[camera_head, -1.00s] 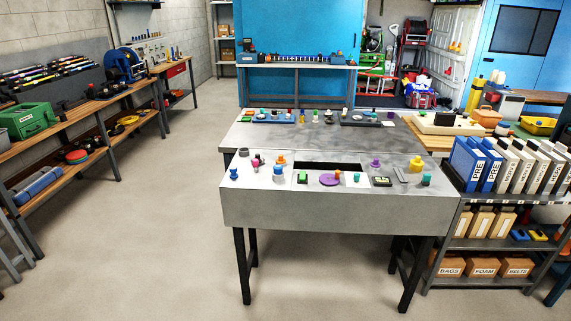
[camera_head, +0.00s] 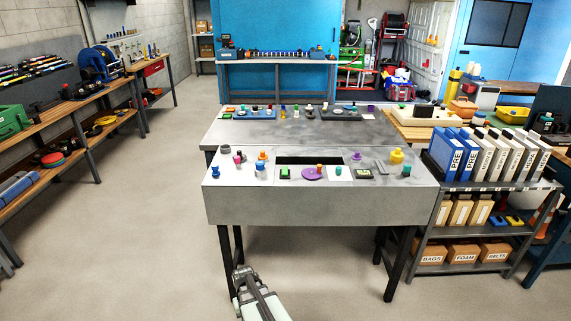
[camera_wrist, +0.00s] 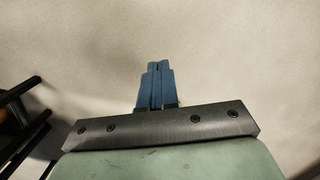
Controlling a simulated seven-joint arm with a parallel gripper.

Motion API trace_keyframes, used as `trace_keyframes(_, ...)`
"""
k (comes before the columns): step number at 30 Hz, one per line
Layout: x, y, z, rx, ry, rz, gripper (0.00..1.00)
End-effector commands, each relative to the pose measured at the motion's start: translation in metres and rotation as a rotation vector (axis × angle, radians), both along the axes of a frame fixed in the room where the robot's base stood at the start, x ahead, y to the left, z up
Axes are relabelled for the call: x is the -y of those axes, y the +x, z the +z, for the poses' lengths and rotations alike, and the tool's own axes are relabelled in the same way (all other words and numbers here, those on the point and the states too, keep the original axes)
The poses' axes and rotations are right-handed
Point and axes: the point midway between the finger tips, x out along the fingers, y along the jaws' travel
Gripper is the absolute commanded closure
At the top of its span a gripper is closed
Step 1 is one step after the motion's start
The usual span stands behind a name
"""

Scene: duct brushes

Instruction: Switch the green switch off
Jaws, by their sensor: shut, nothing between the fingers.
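A small green switch (camera_head: 285,172) sits on a pale plate at the front of the grey table, left of a purple disc (camera_head: 312,174). Its on or off position is too small to tell. My gripper shows in the wrist view (camera_wrist: 158,66) with its blue fingers shut together and nothing between them. It points at bare floor. In the head view my arm is at the bottom, in front of the table and below its top, well apart from the switch. The switch is not in the wrist view.
The grey table (camera_head: 300,205) holds several coloured knobs and a dark slot (camera_head: 310,160) behind the switch. A shelf with binders (camera_head: 475,155) and boxes stands close at the right. Shelves line the left wall. The floor (camera_head: 140,240) left of the table is clear.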

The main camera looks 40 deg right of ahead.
Motion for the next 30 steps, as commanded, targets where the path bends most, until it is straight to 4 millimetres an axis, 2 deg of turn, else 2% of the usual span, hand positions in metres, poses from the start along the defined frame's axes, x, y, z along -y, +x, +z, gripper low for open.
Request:
trace_keyframes(1,0.017,0.017,0.010,0.027,-0.012,-0.018,1.00)
trace_keyframes(6,0.066,0.058,0.047,0.104,-0.049,-0.068,1.00)
trace_keyframes(11,0.116,0.093,0.087,0.171,-0.085,-0.113,1.00)
trace_keyframes(17,0.178,0.130,0.146,0.246,-0.131,-0.165,1.00)
trace_keyframes(23,0.240,0.159,0.213,0.313,-0.178,-0.194,1.00)
trace_keyframes(30,0.312,0.187,0.305,0.376,-0.235,-0.177,1.00)
